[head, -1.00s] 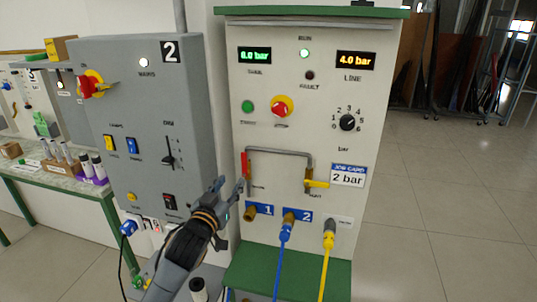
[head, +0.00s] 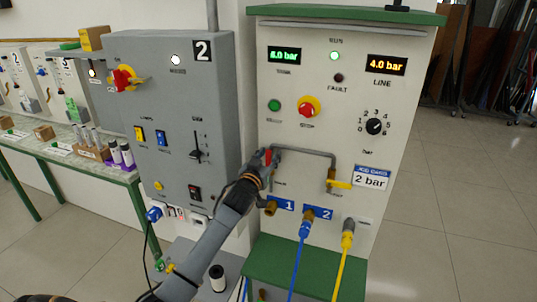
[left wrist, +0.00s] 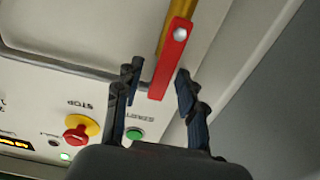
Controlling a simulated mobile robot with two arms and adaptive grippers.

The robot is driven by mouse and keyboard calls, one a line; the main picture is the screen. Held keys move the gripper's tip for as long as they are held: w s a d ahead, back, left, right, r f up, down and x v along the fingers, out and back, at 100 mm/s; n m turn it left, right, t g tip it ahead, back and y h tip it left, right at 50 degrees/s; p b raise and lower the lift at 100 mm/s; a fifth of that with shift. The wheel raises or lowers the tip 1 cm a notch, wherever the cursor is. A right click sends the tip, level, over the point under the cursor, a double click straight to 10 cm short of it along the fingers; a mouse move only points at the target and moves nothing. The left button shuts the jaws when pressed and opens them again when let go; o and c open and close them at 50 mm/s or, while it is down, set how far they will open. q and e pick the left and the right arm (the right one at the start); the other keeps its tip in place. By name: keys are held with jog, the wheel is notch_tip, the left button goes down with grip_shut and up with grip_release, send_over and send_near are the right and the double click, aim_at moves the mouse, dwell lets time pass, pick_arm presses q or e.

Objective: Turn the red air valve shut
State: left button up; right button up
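The red air valve handle (head: 268,157) hangs at the left end of the grey pipe on the white cabinet's front. In the left wrist view the red handle (left wrist: 171,58) is a flat bar with a pale bolt head, in front of a brass part. My left gripper (head: 262,163) is at the handle and partly covers it in the head view. In the left wrist view its dark fingers (left wrist: 158,92) are apart, one on each side of the handle's end, with gaps showing. My right gripper is not in view.
A yellow-handled valve (head: 340,184) sits at the pipe's right end. Below are hose ports with a blue hose (head: 299,262) and a yellow hose (head: 343,265). A red stop knob (head: 307,108) is above the pipe. The grey control box (head: 172,120) stands left of my arm.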

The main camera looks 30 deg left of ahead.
pick_arm(q)
jog(key=shift+w, duration=0.1)
grip_shut()
dwell(0.4)
